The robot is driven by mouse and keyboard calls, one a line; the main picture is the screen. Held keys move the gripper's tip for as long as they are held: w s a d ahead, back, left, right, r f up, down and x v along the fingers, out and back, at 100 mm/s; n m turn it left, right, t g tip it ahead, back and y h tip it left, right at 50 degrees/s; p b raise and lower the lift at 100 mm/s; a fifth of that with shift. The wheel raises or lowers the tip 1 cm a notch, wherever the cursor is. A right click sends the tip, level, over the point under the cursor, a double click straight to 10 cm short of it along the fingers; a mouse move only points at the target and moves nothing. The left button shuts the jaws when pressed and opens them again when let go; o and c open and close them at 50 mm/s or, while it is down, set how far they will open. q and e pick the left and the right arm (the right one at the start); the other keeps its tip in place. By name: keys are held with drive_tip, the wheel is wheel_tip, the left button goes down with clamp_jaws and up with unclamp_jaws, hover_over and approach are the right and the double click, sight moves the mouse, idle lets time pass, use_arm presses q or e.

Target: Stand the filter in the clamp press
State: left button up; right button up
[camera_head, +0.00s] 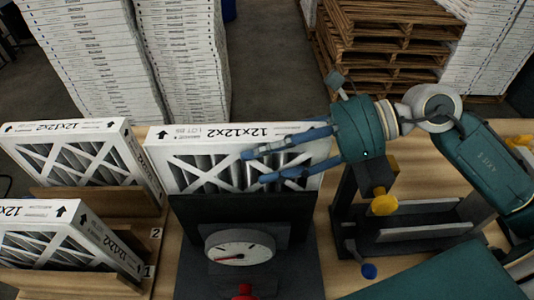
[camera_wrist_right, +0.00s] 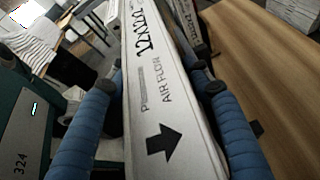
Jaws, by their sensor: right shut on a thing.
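A white-framed filter (camera_head: 190,136) marked 12x12x2 stands upright behind the dark plate of a gauge stand (camera_head: 225,208). The plate hides its lower part, so I cannot tell whether it rests on anything. My right gripper (camera_head: 255,168) reaches in from the right and is shut on this filter. In the right wrist view, the filter (camera_wrist_right: 160,100) lies between the blue fingers of the gripper (camera_wrist_right: 156,72), with its air flow arrow visible. A dark frame with yellow and blue knobs, which looks like the clamp press (camera_head: 408,233), stands to the right, partly under my arm. My left gripper is not in view.
Two more filters stand at the left, one at the back (camera_head: 60,128) and one in front (camera_head: 40,208), in wooden holders marked 1 and 2. A red knob (camera_head: 243,291) sits before the gauge. Box stacks (camera_head: 95,60) and pallets (camera_head: 385,45) stand behind the table.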

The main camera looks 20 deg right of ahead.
drive_tip(key=o, duration=1.6)
drive_tip(key=shift+r+b+v, duration=0.2)
drive_tip(key=shift+b+v, duration=0.7)
drive_tip(key=shift+v, duration=2.25)
drive_tip(key=shift+r+b+v, duration=0.15)
drive_tip(key=shift+b+v, duration=0.75)
drive_tip(key=shift+v, duration=2.2)
drive_tip(key=shift+a, duration=0.15)
